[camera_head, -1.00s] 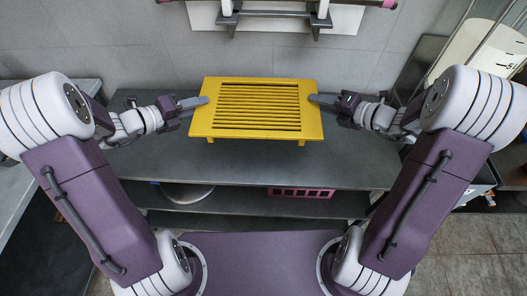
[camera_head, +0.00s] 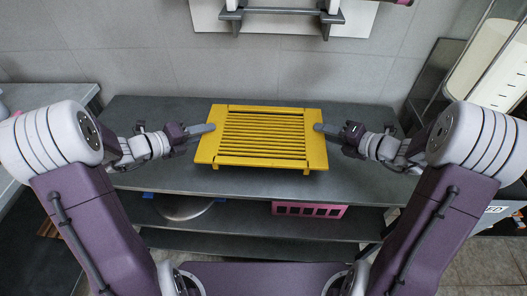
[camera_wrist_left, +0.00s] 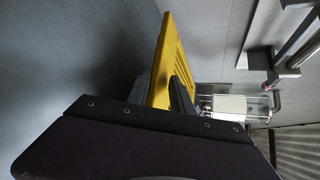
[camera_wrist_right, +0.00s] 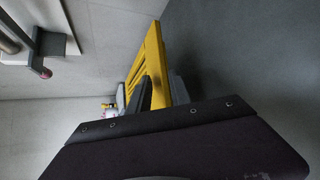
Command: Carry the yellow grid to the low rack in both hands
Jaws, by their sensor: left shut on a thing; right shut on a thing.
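The yellow grid (camera_head: 262,160) is a slatted panel with short feet, held level between my two grippers over the dark grey top of a shelf unit (camera_head: 150,183). I cannot tell if its feet touch that top. My left gripper (camera_head: 207,130) is shut on its left edge, and my right gripper (camera_head: 320,128) is shut on its right edge. The left wrist view shows the grid's edge (camera_wrist_left: 163,60) between the fingers, and the right wrist view shows the other edge (camera_wrist_right: 150,60). I cannot tell which surface is the low rack.
Lower shelves hold a pink basket (camera_head: 308,209) and a round metal pan (camera_head: 182,207). A wall bracket (camera_head: 280,16) hangs above at the back. The top is bare on both sides of the grid.

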